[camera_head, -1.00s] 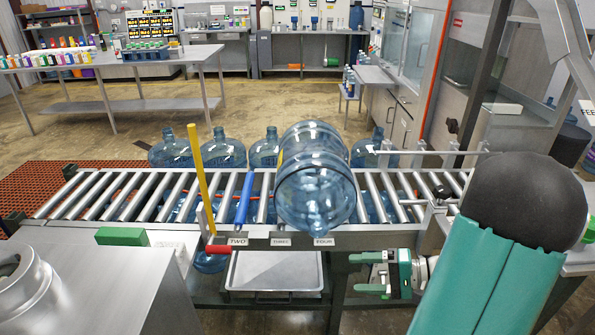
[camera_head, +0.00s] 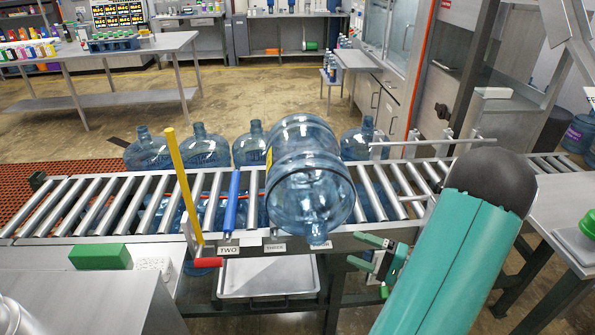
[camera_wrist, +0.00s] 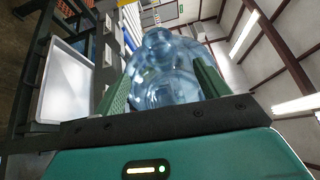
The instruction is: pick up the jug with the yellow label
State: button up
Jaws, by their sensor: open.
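A large clear blue jug (camera_head: 311,180) lies on its side on the roller conveyor (camera_head: 100,205), its neck pointing toward me over the front rail. A small strip of yellow label (camera_head: 269,160) shows at its left side; the rest of the label is hidden. My gripper (camera_head: 374,254) is open and empty, in front of the conveyor, low and to the right of the jug's neck. In the wrist view the jug (camera_wrist: 165,75) shows beyond and between the two green fingers (camera_wrist: 160,88), apart from them.
Several upright blue jugs (camera_head: 204,147) stand behind the conveyor. A grey tray (camera_head: 268,278) sits below the rail. A metal guide bar (camera_head: 430,142) crosses behind at right.

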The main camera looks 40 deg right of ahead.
send_near(305, 228)
jog(key=shift+x, duration=3.6)
jog(key=shift+a+r, duration=0.1)
jog(key=shift+r, duration=0.1)
grip_shut()
